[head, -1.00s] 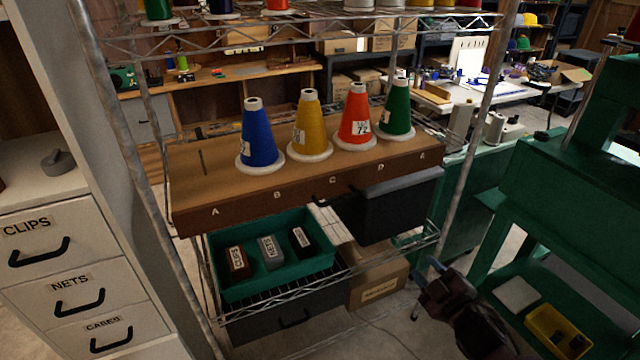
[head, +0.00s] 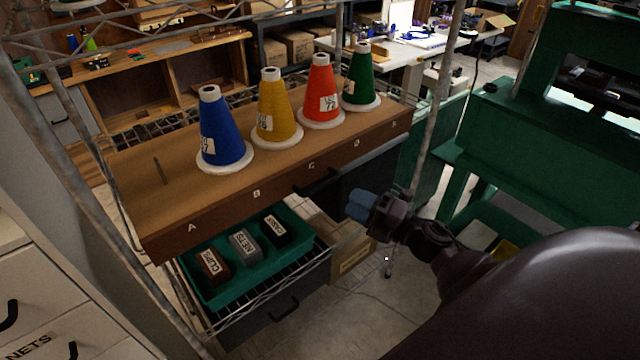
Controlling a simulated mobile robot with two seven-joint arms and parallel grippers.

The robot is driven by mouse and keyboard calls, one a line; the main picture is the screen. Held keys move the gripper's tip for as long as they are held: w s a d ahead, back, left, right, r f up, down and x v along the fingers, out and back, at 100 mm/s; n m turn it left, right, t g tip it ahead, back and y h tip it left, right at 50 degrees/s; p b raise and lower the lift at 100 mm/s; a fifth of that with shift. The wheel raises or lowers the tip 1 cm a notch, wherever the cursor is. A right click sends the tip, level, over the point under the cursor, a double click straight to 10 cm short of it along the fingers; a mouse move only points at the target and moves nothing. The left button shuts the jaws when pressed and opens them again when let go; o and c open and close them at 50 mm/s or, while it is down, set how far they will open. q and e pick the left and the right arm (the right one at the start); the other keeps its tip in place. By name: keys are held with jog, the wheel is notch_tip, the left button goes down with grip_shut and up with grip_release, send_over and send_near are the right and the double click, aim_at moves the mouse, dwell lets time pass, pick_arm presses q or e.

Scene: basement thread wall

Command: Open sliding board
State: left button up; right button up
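The brown wooden board (head: 130,192) lies level on the wire rack, with letter labels along its front edge. A black handle (head: 320,183) juts from its front. A blue cone (head: 222,135), a yellow cone (head: 273,108), a red cone (head: 321,92) and a green cone (head: 361,80) stand on top. A bare peg rises at its left end. My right gripper (head: 356,205) has blue fingertips. It is right of the handle and apart from it in the picture, pointing left; its finger gap is unclear. My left gripper is out of view.
A green tray (head: 215,291) with several small labelled blocks sits below the board. A dark box (head: 375,172) is under its right part. A rack post (head: 436,100) rises by the right end. Green machinery (head: 530,130) stands right, white drawers (head: 40,320) left.

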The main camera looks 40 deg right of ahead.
aim_at(321, 186)
jog(key=p+x, duration=0.1)
jog(key=x, duration=0.8)
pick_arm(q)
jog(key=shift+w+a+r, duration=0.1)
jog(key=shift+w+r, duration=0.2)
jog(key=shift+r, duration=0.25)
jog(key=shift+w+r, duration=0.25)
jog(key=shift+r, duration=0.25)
pick_arm(e)
jog(key=c, duration=0.6)
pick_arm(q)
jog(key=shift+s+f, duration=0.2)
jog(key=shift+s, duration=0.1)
pick_arm(e)
grip_shut()
